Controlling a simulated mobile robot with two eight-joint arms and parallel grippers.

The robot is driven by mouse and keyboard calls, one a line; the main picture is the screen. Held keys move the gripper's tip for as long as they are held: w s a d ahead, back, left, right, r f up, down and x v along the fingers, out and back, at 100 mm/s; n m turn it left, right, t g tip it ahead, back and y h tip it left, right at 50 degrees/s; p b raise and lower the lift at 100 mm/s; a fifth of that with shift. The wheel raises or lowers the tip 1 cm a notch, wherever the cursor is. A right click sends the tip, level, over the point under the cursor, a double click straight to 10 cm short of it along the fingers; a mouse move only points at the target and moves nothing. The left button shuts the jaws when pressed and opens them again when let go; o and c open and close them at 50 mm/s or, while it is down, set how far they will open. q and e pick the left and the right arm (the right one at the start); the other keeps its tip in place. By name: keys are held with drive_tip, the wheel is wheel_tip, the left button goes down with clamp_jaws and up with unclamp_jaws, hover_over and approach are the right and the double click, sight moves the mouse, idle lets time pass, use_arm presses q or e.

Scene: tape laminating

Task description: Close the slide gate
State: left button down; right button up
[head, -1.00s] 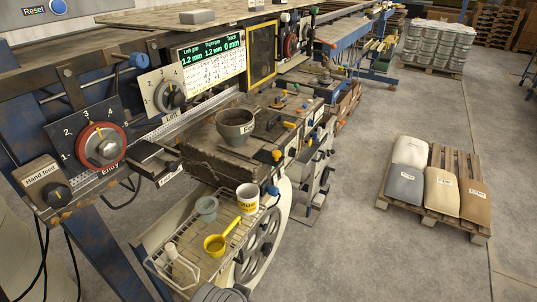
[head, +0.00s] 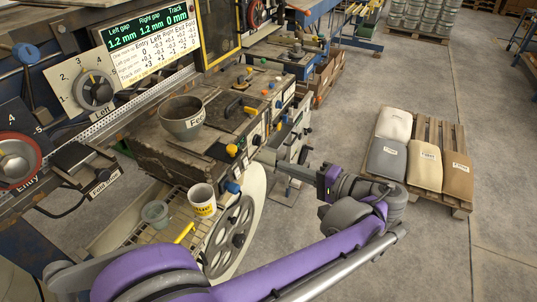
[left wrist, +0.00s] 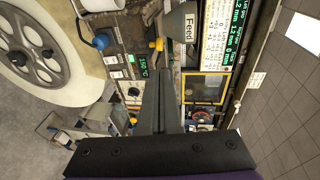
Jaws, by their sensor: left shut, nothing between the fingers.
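A grey feed cup (head: 182,120) labelled "Feed" stands on the dark machine block, and it also shows in the left wrist view (left wrist: 178,28). A yellow knob (head: 232,150) sits at the block's front corner below the cup; it shows near my finger line in the left wrist view (left wrist: 157,45). I cannot tell for certain which part is the slide gate. My left gripper (head: 259,154) is shut and empty, reaching left toward the block's front face, right of the yellow knob. In the left wrist view its fingers (left wrist: 164,72) point at the machine front. My right gripper is not in view.
A wire rack below the block holds a white mug (head: 203,200) and a grey cup (head: 155,213). A large handwheel (head: 230,238) stands beside it. A pallet with several sacks (head: 424,168) lies on the floor at right. The floor between is clear.

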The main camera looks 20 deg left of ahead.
use_arm(q)
drive_tip(key=p, duration=0.1)
approach(228, 149)
drive_tip(key=x, duration=0.4)
drive_tip(key=shift+w+f, duration=0.2)
drive_tip(key=shift+w, duration=0.2)
drive_tip(key=shift+w+a+f, duration=0.2)
drive_tip(key=shift+a, duration=0.3)
drive_tip(key=a, duration=0.4)
drive_tip(key=shift+w+a, duration=0.1)
drive_tip(key=shift+a, duration=0.25)
drive_tip(key=shift+a+r, duration=0.1)
drive_tip(key=shift+a, duration=0.05)
